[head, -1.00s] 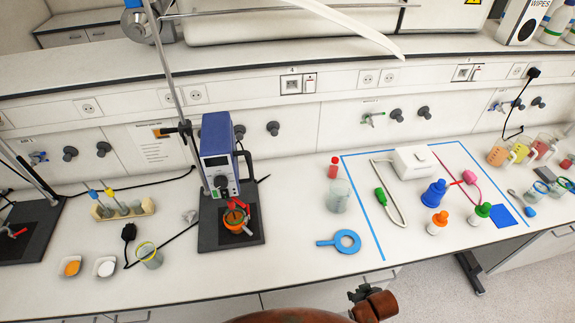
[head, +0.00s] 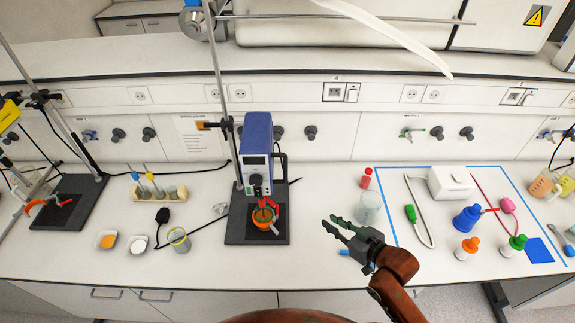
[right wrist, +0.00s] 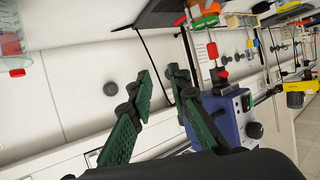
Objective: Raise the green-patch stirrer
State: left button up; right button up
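The stirrer (head: 257,148) is a blue box with a grey front, clamped on an upright rod above a dark base plate (head: 240,226). My left gripper is not in view.
A glass beaker (head: 368,207) and a red-capped vial (head: 366,178) stand close behind my right gripper. A blue tool (head: 371,264) is mostly hidden under it. A tube rack (head: 160,192), two small dishes and a beaker (head: 179,240) stand left of the stirrer.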

jog(key=w+a+r+n+y, duration=0.35)
jog(key=a+r, duration=0.25)
jog(key=r, duration=0.3)
notch_tip(320, 180, up, 9)
jog(key=y+p, duration=0.2)
jog(key=y, duration=0.2)
send_over(286, 181)
jog(key=shift+w+n+g, duration=0.35)
jog(key=shift+g, duration=0.05)
jog(key=shift+c, duration=0.6)
grip_shut()
